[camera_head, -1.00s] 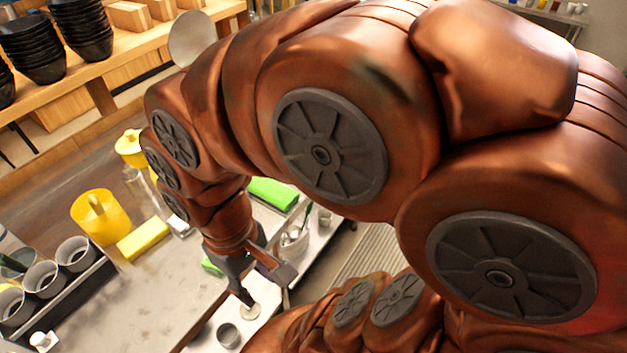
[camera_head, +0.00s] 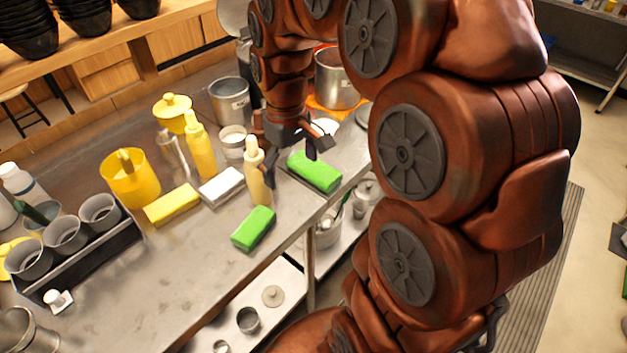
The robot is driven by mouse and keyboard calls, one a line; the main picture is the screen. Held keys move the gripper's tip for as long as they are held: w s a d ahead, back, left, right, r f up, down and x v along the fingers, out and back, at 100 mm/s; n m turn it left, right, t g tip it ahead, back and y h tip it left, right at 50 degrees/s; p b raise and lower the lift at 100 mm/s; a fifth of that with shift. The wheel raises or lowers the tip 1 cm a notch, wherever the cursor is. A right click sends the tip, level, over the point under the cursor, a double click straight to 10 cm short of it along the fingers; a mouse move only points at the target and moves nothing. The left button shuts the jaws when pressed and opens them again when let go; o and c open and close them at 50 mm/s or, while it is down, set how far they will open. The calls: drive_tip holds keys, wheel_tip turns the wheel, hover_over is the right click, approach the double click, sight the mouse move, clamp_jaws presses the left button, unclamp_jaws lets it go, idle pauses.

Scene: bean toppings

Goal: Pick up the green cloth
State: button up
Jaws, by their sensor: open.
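Two green folded cloths lie on the metal counter. The nearer green cloth (camera_head: 254,228) is close to the counter's front edge. The farther green cloth (camera_head: 314,172) lies further back and to the right, also near that edge. My gripper (camera_head: 291,167) is open, with its fingers apart and pointing down. I see no cloth between the fingers. Its exact height above the counter is hard to tell.
A pale yellow bottle (camera_head: 257,172) stands close to my gripper's left finger. A white cloth (camera_head: 221,186) and a yellow cloth (camera_head: 172,204) lie to the left. A metal pot (camera_head: 335,80) stands behind. The lower shelf (camera_head: 272,300) holds small containers.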

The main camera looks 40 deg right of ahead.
drive_tip(key=b, duration=0.6)
hover_over(313, 167)
drive_tip(key=shift+n+t, duration=0.3)
drive_tip(key=shift+t, duration=0.1)
wheel_tip(313, 167, down, 10)
drive_tip(key=shift+r, duration=0.1)
drive_tip(key=shift+d+f, duration=0.1)
drive_tip(key=shift+f, duration=0.15)
drive_tip(key=shift+f+p, duration=1.15)
drive_tip(key=shift+f, duration=2.45)
drive_tip(key=c, duration=1.2)
